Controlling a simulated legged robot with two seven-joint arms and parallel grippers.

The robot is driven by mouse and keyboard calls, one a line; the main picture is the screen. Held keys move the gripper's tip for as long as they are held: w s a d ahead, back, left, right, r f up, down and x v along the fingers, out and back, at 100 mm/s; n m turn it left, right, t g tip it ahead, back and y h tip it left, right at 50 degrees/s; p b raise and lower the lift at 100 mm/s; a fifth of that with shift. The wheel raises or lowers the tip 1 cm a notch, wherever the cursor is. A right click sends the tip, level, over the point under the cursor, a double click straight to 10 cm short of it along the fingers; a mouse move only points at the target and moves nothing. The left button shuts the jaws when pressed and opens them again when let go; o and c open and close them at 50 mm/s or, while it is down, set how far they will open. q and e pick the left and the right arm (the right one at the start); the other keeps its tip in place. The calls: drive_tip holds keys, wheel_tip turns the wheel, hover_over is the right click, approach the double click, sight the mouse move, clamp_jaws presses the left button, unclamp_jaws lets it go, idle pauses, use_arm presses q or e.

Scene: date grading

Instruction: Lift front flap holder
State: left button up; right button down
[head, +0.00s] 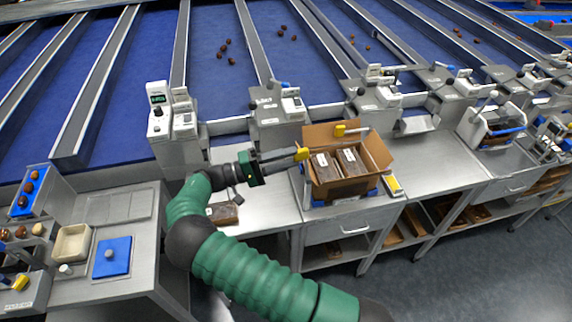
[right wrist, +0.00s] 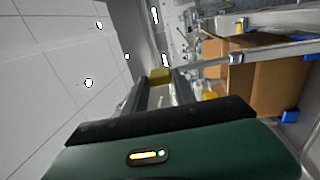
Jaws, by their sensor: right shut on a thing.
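An open brown carton (head: 378,153) stands on the steel bench and also shows on the right of the right wrist view (right wrist: 285,85). Dark packs (head: 325,167) lie in it. My right gripper (head: 300,153) is at the carton's left edge, shut on a yellow flap holder grip. This yellow grip (right wrist: 160,75) sits between the fingertips in the right wrist view. Another yellow holder (head: 341,130) with a metal bar is at the carton's back. Whether the held grip touches a flap cannot be told. My left gripper is not in view.
A packed tray (head: 223,213) lies on the bench left of the carton. A yellow-and-white item (head: 393,185) lies right of it. Scales and dispensers (head: 276,108) line the bench's back.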

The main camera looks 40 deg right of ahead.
drive_tip(key=shift+w+a+f+h, duration=0.15)
drive_tip(key=shift+h, duration=0.15)
drive_tip(key=c, duration=1)
unclamp_jaws()
drive_tip(key=shift+w, duration=0.1)
